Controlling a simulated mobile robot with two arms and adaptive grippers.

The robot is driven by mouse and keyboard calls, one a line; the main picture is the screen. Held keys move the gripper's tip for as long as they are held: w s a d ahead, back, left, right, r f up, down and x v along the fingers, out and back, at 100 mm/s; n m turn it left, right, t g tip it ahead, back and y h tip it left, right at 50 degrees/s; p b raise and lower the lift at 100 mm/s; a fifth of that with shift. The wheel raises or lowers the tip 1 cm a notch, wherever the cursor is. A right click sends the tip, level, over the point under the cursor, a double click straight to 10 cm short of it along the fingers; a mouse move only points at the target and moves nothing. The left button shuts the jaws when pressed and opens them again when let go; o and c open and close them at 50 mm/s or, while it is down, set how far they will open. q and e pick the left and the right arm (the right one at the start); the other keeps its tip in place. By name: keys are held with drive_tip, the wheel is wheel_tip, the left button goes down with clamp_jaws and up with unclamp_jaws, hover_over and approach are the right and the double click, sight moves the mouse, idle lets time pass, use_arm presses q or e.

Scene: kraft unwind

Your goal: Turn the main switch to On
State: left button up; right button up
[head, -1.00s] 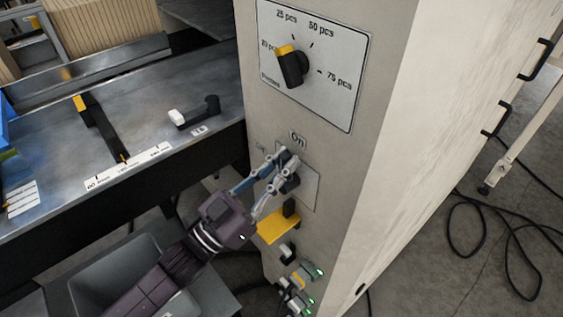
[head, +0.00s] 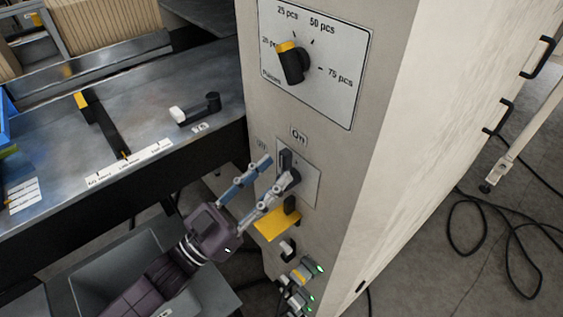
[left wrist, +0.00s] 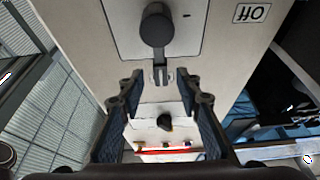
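The main switch has a black handle (head: 286,161) on a grey plate (head: 310,184) on the cabinet's front, beneath the "On" label (head: 298,137). In the head view the handle looks roughly upright, its upper part toward "On"; a finger covers some of it. In the left wrist view its round black knob (left wrist: 157,28) is at top centre, with an upside-down "Off" label (left wrist: 252,13) to its right. My left gripper (head: 279,170) is open, its fingers spread just in front of the switch and to its lower left; contact is unclear. My right gripper is not in view.
A quantity dial (head: 292,63) is above the switch. A yellow bracket (head: 277,225) and small lit connectors (head: 307,270) sit below it. A metal table (head: 60,135) is on the left, with a grey bin (head: 95,275) below. Cables lie on the floor at right.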

use_arm(q)
drive_tip(key=v, duration=0.8)
drive_tip(key=shift+s, duration=0.1)
